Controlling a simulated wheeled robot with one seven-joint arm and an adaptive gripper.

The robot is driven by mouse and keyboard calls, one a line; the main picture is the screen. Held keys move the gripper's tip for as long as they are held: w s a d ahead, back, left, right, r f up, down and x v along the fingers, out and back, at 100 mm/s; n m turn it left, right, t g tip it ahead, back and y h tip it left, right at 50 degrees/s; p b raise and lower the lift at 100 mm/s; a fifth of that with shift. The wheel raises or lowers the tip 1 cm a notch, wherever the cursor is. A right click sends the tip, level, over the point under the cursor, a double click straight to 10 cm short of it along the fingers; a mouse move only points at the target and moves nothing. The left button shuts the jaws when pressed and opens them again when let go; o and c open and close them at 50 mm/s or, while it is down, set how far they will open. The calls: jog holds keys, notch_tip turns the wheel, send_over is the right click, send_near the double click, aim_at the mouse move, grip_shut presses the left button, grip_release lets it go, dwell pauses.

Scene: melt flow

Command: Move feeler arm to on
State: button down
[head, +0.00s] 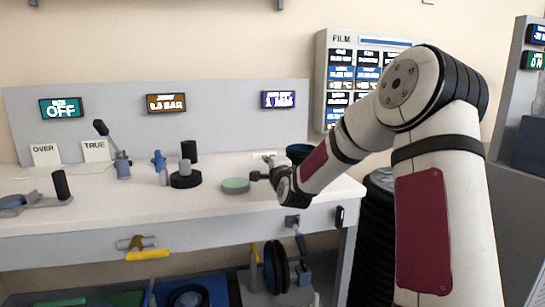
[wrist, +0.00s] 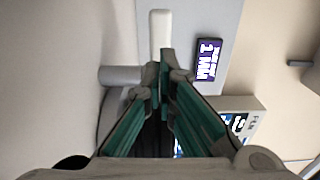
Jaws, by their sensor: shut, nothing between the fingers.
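My gripper (head: 268,171) is at the right end of the white bench, low over its top, partly hidden by my own wrist. In the wrist view its fingertips (wrist: 167,70) are together with nothing between them. A pale bar (wrist: 160,35) lies just beyond the tips, and a grey cylinder (wrist: 119,75) is beside them on the left. The pale bar also shows in the head view (head: 264,154) behind my gripper. It may be the feeler arm, but no label confirms this. I cannot tell whether my fingers touch it.
A display reading OFF (head: 61,108) is on the back panel, with an orange display (head: 166,103) and a purple display (head: 279,99) to its right. A green-topped disc (head: 236,185), a black-based knob (head: 186,179) and a tilted lever (head: 112,148) stand left of my gripper.

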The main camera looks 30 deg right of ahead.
jog(key=shift+b+v, duration=0.35)
jog(key=shift+v, duration=2.3)
